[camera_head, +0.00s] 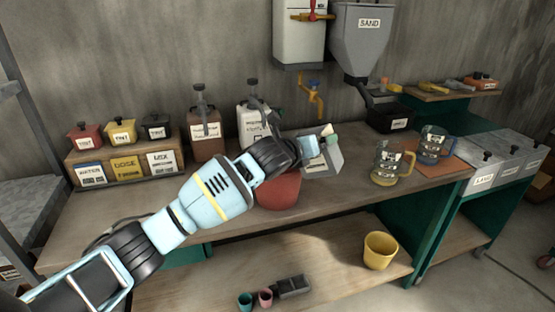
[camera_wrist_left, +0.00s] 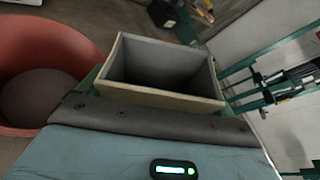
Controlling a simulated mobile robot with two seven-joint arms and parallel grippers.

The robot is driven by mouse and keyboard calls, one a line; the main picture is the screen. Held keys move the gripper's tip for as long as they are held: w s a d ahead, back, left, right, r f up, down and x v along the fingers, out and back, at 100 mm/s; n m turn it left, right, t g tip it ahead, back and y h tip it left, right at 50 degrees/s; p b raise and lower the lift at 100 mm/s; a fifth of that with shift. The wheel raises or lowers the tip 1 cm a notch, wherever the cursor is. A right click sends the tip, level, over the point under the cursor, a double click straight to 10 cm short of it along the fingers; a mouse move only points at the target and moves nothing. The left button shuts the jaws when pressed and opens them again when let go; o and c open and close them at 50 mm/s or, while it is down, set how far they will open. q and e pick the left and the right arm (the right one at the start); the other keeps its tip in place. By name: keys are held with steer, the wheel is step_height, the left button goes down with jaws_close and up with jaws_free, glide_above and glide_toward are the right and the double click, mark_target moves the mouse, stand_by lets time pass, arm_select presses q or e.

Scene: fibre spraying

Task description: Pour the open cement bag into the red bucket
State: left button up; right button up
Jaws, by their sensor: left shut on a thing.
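The red bucket (camera_head: 280,190) stands on the workbench, partly hidden behind my left arm. In the left wrist view the bucket (camera_wrist_left: 88,45) is at the left, with a grey-brown round area inside it. My left gripper (camera_head: 318,146) is shut on the open cement bag (camera_head: 325,168), just right of the bucket. The bag is pale grey with a label and looks tilted in the head view. In the left wrist view its open box-like mouth (camera_wrist_left: 160,98) shows a dark inside, beside and apart from the bucket rim. I cannot see any cement flowing. My right gripper is not in view.
Two labelled dispensers (camera_head: 206,135) stand behind my arm. Measuring jugs (camera_head: 388,165) are to the right on the workbench (camera_head: 345,200). A sand hopper (camera_head: 362,45) hangs above. Tint pots and labelled boxes (camera_head: 125,165) are at the left. A yellow bucket (camera_head: 380,250) is on the lower shelf.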

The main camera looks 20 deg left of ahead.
mark_target(321, 172)
arm_select(q)
steer(key=b+x, duration=0.1)
steer(key=x, duration=0.2)
steer(key=shift+d+f, duration=0.1)
steer(key=shift+d, duration=0.1)
steer(key=shift+s+d+m+y+p, duration=0.3)
steer(key=shift+s+m+p, duration=0.2)
steer(key=shift+s+p, duration=0.1)
steer(key=shift+s+d+m+y+p, duration=0.2)
steer(key=shift+s+d+m+p, duration=0.1)
steer(key=shift+s+m+p, duration=0.2)
steer(key=shift+s+d+f, duration=0.1)
steer(key=shift+s+f, duration=0.7)
steer(key=shift+s, duration=0.05)
steer(key=f, duration=0.1)
steer(key=f+m, duration=0.1)
steer(key=shift+s+d+f+y, duration=0.1)
steer(key=shift+d+f+y, duration=0.15)
steer(key=shift+d+y, duration=0.15)
steer(key=shift+d+f+m, duration=0.25)
steer(key=shift+f+m, duration=0.25)
steer(key=shift+f, duration=0.2)
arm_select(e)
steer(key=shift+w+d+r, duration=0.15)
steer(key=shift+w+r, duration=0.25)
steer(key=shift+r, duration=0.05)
